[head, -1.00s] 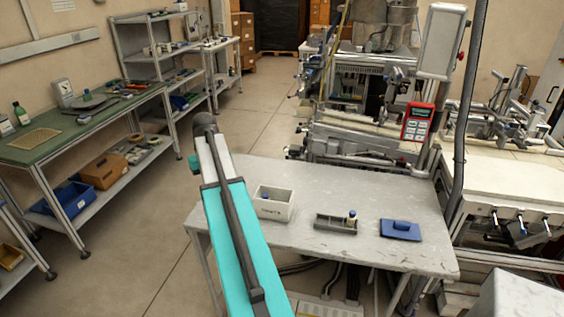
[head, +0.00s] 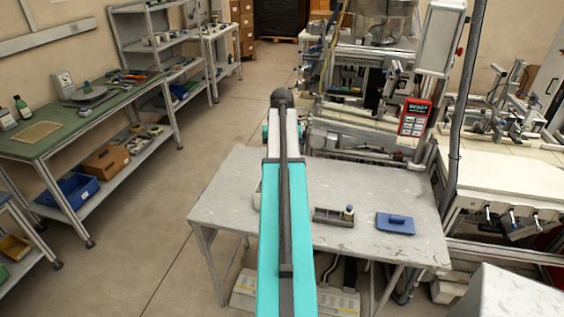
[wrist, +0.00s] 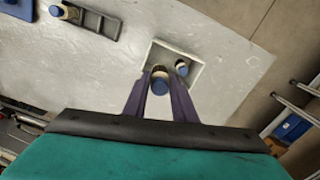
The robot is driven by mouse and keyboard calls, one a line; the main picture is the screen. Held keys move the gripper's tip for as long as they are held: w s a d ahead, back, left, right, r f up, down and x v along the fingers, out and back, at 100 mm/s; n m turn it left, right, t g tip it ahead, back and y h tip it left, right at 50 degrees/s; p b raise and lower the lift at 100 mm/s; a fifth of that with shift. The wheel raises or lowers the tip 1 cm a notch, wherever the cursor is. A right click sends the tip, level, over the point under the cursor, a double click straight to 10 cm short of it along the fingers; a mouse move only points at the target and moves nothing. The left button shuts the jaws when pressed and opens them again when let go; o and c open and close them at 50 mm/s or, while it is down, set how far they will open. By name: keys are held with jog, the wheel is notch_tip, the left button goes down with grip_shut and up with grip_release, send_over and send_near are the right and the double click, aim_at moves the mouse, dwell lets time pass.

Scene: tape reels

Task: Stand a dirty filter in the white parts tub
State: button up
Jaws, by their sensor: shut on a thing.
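My gripper (wrist: 161,76) is shut on a blue-capped filter (wrist: 160,87) with a tan and dark body, between its two dark fingers. The filter shows over the near left part of the white parts tub (wrist: 203,71) in the wrist view. I cannot tell whether its lower end is above the tub or inside it. A second blue-capped filter (wrist: 182,68) stands in the tub, to the right of the held one and apart from it. In the head view my arm hides the gripper and nearly all of the tub.
A grey rack (head: 329,217) with one blue-capped filter (head: 349,211) at its right end stands right of my arm. A blue lid-like block (head: 395,223) lies further right. The bare grey tabletop (head: 225,200) is free on the left. A machine (head: 365,140) stands behind the table.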

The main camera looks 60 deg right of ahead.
jog(key=shift+f, duration=0.25)
notch_tip(320, 180, down, 12)
jog(key=b, duration=0.7)
dwell(1.9)
jog(key=o, duration=1.1)
jog(key=shift+r, duration=0.1)
jog(key=shift+r+p, duration=4.15)
jog(key=shift+r, duration=2.65)
